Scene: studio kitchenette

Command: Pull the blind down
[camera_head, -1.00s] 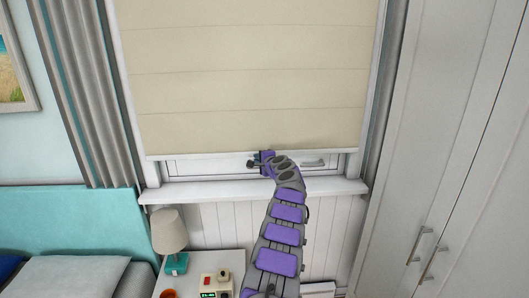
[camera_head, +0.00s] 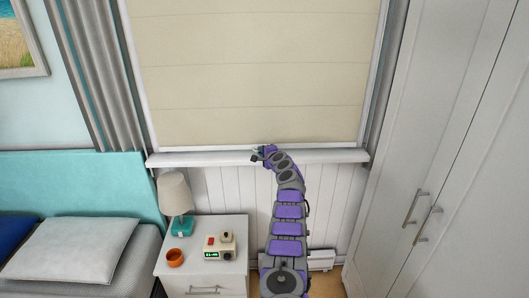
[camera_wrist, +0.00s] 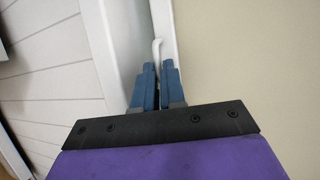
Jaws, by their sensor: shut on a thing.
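The cream blind (camera_head: 250,70) covers the window, and its white bottom bar (camera_head: 325,145) is just above the window sill (camera_head: 205,159). My gripper (camera_head: 257,153) is at the middle of the bottom bar, close to the sill. In the wrist view, the blue fingers of my gripper (camera_wrist: 158,80) are closed around the lower part of a thin white pull (camera_wrist: 156,50) on the bar. The blind's cloth also shows in the wrist view (camera_wrist: 245,50). The gripped end of the pull is hidden between the fingers.
A bed with a pillow (camera_head: 75,248) is left. A tall wardrobe (camera_head: 450,130) stands right. Panelled wall (camera_head: 235,190) lies below the sill.

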